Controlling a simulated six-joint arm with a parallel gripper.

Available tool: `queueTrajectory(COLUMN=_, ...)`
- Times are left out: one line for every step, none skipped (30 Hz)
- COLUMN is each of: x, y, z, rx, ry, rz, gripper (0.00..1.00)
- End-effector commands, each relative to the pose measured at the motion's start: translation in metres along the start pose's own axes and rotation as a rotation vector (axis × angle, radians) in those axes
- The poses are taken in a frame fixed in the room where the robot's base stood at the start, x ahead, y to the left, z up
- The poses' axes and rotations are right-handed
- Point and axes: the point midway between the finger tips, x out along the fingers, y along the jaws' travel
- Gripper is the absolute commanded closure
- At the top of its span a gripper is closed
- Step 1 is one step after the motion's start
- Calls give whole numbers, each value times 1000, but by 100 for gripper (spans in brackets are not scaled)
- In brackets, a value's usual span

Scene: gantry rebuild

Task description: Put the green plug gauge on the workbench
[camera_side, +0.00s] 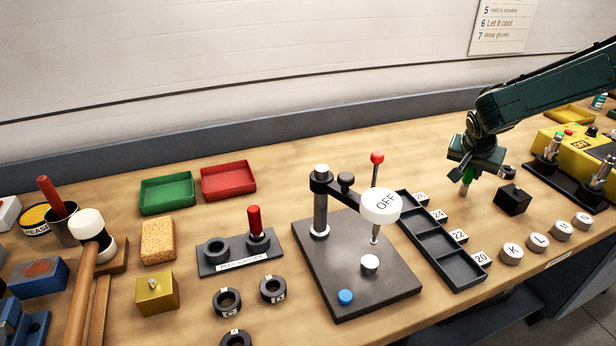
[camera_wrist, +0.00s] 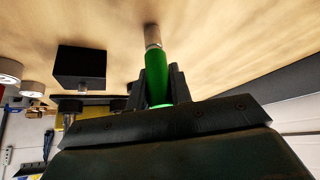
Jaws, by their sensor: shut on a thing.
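My gripper (camera_side: 468,170) is shut on the green plug gauge (camera_side: 467,181), over the right part of the workbench (camera_side: 440,125). In the wrist view the green plug gauge (camera_wrist: 156,75) sits between the dark jaws (camera_wrist: 160,88), with its pale metal tip pointing away toward the wooden bench top (camera_wrist: 220,40). The tip looks close to the bench; I cannot tell whether it touches. In the side view the jaws hide most of the gauge.
A black block (camera_side: 512,199) with a knob stands just right of my gripper. A black tray (camera_side: 440,240) with number tags is to the left. The plug gauge holder (camera_side: 225,262) holds a red gauge (camera_side: 255,222). A yellow machine (camera_side: 575,150) is far right.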

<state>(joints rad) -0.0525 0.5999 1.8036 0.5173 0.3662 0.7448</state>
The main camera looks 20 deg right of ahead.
Motion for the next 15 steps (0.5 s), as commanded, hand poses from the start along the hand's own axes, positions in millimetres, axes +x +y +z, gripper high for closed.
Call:
queueTrajectory(x=0, y=0, z=0, rx=1, ry=1, rz=-1, gripper=100)
queueTrajectory(x=0, y=0, z=0, rx=1, ry=1, rz=-1, gripper=100)
queueTrajectory(x=0, y=0, z=0, rx=1, ry=1, rz=-1, gripper=100)
queueTrajectory(x=0, y=0, z=0, rx=1, ry=1, rz=-1, gripper=100)
queueTrajectory(x=0, y=0, z=0, rx=0, ry=0, rz=-1, gripper=100)
queueTrajectory(x=0, y=0, z=0, rx=0, ry=0, rz=0, gripper=100)
queueTrajectory(x=1, y=0, z=0, rx=0, ry=0, rz=0, gripper=100)
queueTrajectory(x=1, y=0, z=1, rx=0, ry=0, rz=0, gripper=100)
queueTrajectory(x=2, y=0, z=1, rx=0, ry=0, rz=0, gripper=100)
queueTrajectory(x=2, y=0, z=2, rx=0, ry=0, rz=0, gripper=77)
queueTrajectory(x=2, y=0, z=2, rx=0, ry=0, rz=0, gripper=71)
queueTrajectory(x=2, y=0, z=2, rx=0, ry=0, rz=0, gripper=63)
queueTrajectory(x=2, y=0, z=2, rx=0, ry=0, rz=0, gripper=57)
queueTrajectory(x=2, y=0, z=2, rx=0, ry=0, rz=0, gripper=57)
queueTrajectory(x=2, y=0, z=1, rx=0, ry=0, rz=0, gripper=57)
